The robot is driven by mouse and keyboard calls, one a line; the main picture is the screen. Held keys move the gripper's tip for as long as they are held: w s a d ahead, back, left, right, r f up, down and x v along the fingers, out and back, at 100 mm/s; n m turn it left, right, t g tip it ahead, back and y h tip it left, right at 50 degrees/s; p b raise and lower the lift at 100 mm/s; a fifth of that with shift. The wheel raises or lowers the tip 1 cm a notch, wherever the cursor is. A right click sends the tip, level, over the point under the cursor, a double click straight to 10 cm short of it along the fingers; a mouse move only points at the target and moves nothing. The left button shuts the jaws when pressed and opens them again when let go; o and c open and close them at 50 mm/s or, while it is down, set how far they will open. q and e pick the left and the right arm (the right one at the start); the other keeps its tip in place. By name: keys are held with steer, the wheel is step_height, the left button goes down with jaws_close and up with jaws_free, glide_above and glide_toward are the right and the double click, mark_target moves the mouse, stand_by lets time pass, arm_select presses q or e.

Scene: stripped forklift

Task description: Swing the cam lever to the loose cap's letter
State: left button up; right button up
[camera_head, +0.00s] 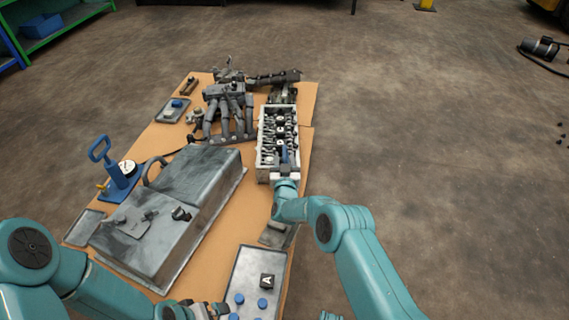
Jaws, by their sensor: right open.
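A black cap with a white letter A (267,281) lies loose on a grey tray (240,268) at the bottom of the view. The cylinder head (262,125) is a long pale block with dark parts along its top. A small blue upright piece (284,155), perhaps the cam lever, shows at its near end. My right gripper (285,172) is open at that end, close to the blue piece; I cannot tell whether they touch. My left gripper (200,310) is at the bottom edge, left of the tray, and its fingers are partly cut off.
Several blue caps (262,302) lie on the tray. A large grey metal cover (180,215) fills the board's middle left. A blue hand pump with a gauge (118,178) stands at its left. A grey manifold (228,108) lies beyond. Open floor (440,150) is on the right.

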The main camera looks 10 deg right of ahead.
steer(key=shift+w, duration=0.25)
jaws_close()
steer(key=shift+d+p, duration=0.15)
steer(key=shift+p, duration=0.3)
stand_by(0.5)
